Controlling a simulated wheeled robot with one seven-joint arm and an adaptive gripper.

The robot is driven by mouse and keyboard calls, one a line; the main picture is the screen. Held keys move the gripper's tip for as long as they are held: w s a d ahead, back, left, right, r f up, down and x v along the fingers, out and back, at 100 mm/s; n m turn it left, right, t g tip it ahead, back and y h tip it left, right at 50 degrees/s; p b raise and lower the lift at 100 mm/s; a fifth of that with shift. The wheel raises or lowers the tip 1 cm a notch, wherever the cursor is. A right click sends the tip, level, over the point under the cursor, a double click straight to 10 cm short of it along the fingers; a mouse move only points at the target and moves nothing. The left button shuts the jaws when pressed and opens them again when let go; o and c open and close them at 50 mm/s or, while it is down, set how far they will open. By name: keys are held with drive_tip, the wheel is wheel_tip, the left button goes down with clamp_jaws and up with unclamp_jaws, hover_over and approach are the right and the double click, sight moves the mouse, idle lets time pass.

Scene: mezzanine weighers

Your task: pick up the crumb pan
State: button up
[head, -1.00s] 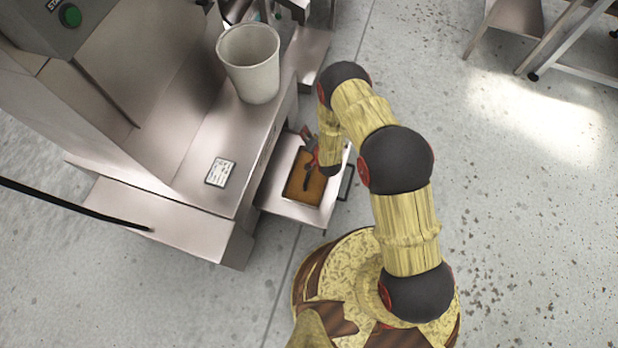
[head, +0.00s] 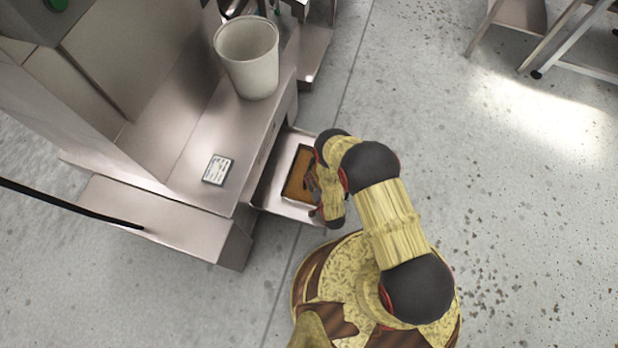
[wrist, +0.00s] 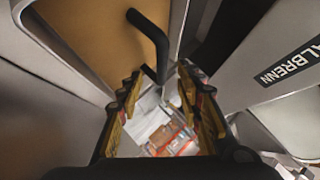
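The crumb pan, a dark-rimmed pan with a brown inside (head: 299,180), lies on a pale metal shelf (head: 274,194) low at the machine's side. In the wrist view its tan surface (wrist: 95,38) fills the upper left, and its black bent handle (wrist: 152,42) reaches down toward my fingers. My gripper (wrist: 162,92) is open, with its yellow-and-black fingers apart. The handle's lower end shows near the gap between the fingertips; I cannot tell whether it touches them. In the head view my gripper (head: 311,180) is at the pan's right edge, and the handle is hard to make out.
A white bucket (head: 248,62) and a small label card (head: 217,170) are on the steel machine ledge above the shelf. A black cable (head: 70,205) runs at the left. Steel table legs (head: 548,45) stand at the upper right.

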drive_tip(key=b+x, duration=0.3)
drive_tip(key=x, duration=0.4)
drive_tip(key=shift+w+a, duration=0.1)
drive_tip(key=shift+w, duration=0.2)
drive_tip(key=shift+r, duration=0.1)
drive_tip(key=c, duration=0.4)
clamp_jaws()
idle(0.6)
